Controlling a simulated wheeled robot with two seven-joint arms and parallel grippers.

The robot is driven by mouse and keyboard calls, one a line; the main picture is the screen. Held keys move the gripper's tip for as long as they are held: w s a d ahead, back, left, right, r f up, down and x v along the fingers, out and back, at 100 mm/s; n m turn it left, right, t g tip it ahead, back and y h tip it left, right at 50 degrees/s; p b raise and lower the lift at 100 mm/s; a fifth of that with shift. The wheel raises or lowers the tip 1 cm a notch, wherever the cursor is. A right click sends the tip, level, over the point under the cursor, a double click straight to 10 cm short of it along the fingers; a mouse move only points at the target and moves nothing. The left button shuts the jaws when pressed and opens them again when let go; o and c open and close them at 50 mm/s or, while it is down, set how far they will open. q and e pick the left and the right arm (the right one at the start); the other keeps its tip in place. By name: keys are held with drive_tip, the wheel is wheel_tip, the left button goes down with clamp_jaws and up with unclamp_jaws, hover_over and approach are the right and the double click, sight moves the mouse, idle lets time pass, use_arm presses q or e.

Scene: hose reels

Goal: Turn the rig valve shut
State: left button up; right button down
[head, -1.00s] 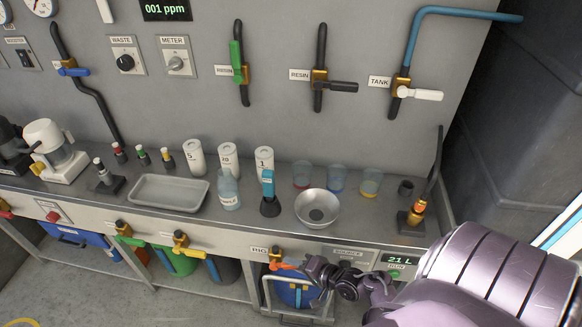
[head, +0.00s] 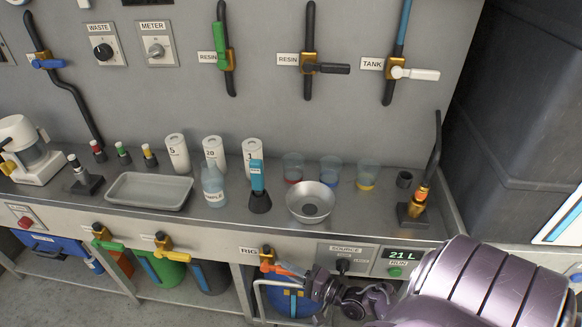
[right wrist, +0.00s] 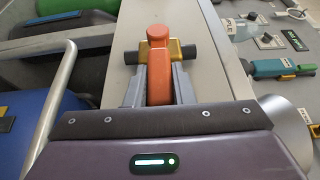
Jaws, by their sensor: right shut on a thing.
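The rig valve (head: 267,258) sits on the bench's front edge, right of a RIG label. It has a brass body and an orange lever handle (head: 284,270) that points right and slightly down in the head view. My right gripper (head: 303,277) is shut on this handle. In the right wrist view the orange handle (right wrist: 159,82) lies between my two grey fingers, with the brass body (right wrist: 176,50) just beyond the fingertips. The fingers hide part of the handle's sides. My left gripper is in neither view.
A blue bucket (head: 285,301) stands under the rig valve behind a metal rail (head: 258,290). The SOURCE knob (head: 343,265) and the 21 L display (head: 405,254) are close to my right arm. A metal bowl (head: 311,203) and cups stand on the bench above.

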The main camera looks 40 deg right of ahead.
drive_tip(key=c, duration=1.2)
unclamp_jaws()
drive_tip(key=shift+c, duration=0.2)
drive_tip(key=v, duration=0.7)
drive_tip(key=shift+s, duration=0.3)
drive_tip(key=shift+d, duration=0.15)
